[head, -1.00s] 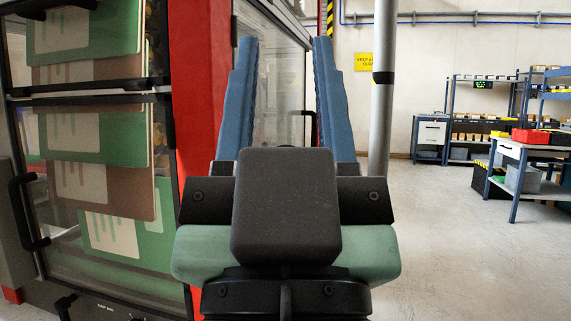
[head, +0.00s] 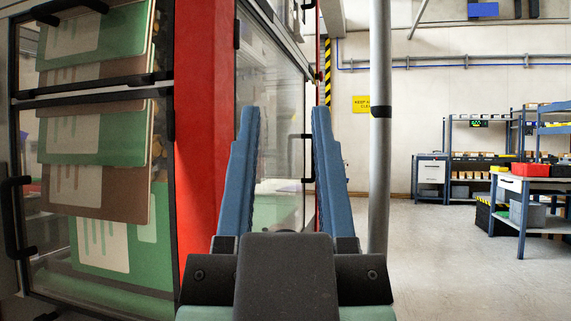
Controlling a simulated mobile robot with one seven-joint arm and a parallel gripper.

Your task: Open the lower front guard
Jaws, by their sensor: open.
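On the machine's left face, the lower guard (head: 50,235) is a clear panel in a black frame. It appears closed, with green and brown boards behind it. Its black bar handle (head: 14,222) is at the panel's left edge. The upper guard (head: 85,80) sits just above it and also appears closed. My gripper (head: 283,108) is open and empty, its two blue fingers pointing up in the picture. It is well to the right of the lower guard's handle, in front of the machine's right-hand glass side, and does not hold anything.
A red post (head: 203,130) stands between the left face and the glass side panel (head: 272,110), which has its own black handle (head: 300,158). A grey pole (head: 380,160) is right of my gripper. Open floor (head: 445,260) lies further right, before a workbench (head: 530,185) and shelves.

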